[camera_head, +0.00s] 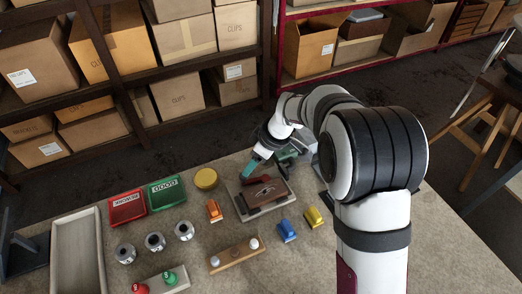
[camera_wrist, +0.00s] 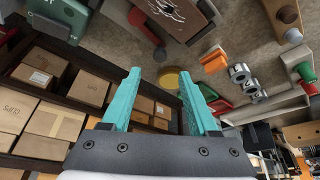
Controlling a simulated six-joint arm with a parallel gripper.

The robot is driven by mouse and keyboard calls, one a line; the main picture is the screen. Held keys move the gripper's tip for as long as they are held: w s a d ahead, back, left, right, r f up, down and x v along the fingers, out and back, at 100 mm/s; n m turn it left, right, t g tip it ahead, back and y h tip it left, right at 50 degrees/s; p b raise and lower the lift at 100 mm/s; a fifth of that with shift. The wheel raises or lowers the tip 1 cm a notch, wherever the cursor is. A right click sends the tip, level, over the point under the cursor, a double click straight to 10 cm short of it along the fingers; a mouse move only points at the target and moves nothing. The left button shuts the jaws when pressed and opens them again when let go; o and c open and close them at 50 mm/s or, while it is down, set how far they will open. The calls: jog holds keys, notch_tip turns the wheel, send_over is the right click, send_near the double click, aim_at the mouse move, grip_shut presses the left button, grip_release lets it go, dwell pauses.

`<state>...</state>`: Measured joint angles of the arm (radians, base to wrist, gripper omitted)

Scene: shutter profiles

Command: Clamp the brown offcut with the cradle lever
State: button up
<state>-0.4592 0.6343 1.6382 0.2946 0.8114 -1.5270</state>
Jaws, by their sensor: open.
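The brown offcut (camera_head: 264,191), with pale marks on its top, lies in the grey cradle (camera_head: 287,203) near the table's middle. It also shows upside down at the top of the wrist view (camera_wrist: 178,14). My gripper (camera_head: 250,168) is open and empty, with teal fingers, just behind the cradle. In the wrist view the fingers (camera_wrist: 160,88) stand wide apart with nothing between them. Whether the lever presses on the offcut I cannot tell.
A green device (camera_head: 290,150) stands behind the cradle, close to my arm. A yellow disc (camera_head: 206,179), red tray (camera_head: 127,207) and green tray (camera_head: 166,193) lie left. Orange (camera_head: 214,210), blue (camera_head: 286,231) and yellow (camera_head: 314,217) blocks and a wooden peg holder (camera_head: 235,256) are in front.

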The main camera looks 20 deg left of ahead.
jog(key=v, duration=0.8)
jog(key=s+d+r+m+h, duration=0.1)
jog(key=s+d+r+m, duration=0.4)
jog(key=s+d+m, duration=0.7)
jog(key=s+d+f+m+h, duration=0.1)
jog(key=s+d+m, duration=0.3)
jog(key=s, duration=0.3)
jog(key=s+d+f+m+g, duration=0.1)
jog(key=s+d+m, duration=0.4)
jog(key=s, duration=0.3)
jog(key=shift+f+m+h, duration=0.15)
jog(key=shift+m+h, duration=0.25)
